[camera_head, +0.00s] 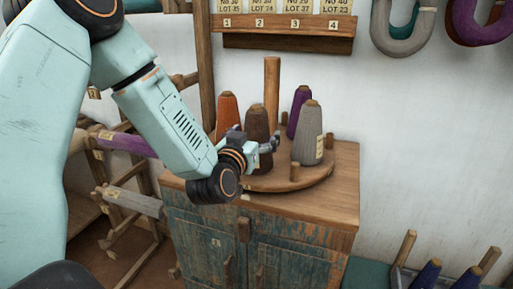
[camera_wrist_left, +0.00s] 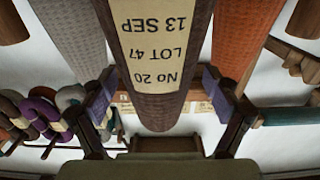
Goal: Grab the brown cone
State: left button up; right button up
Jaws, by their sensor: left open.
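The brown cone (camera_head: 257,122) stands upright on a round wooden turntable (camera_head: 315,177) on top of a cabinet. My left gripper (camera_head: 256,141) is at the cone's near side, its fingers spread to either side. In the left wrist view, which is upside down, the brown cone (camera_wrist_left: 160,112) fills the middle and bears a paper label reading No 20, LOT 47, 13 SEP. The fingers of my left gripper (camera_wrist_left: 160,93) show on both sides of it, open with gaps. My right gripper is not in view.
An orange cone (camera_head: 227,112), a grey cone (camera_head: 308,135) and a purple cone (camera_head: 298,108) stand around the brown one. A wooden post (camera_head: 271,80) rises behind it. The weathered cabinet (camera_head: 245,235) is below. Yarn skeins (camera_head: 405,35) hang on the right wall.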

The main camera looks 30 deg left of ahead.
pick_arm(q)
jog(key=shift+w+d+r, duration=0.15)
jog(key=shift+w, duration=0.05)
jog(key=shift+w+a+f, duration=0.15)
jog(key=shift+a+f, duration=0.05)
jog(key=shift+a, duration=0.05)
jog(key=shift+c, duration=0.8)
jog(key=shift+d+r, duration=0.15)
jog(key=shift+d, duration=0.05)
jog(key=c, duration=1.2)
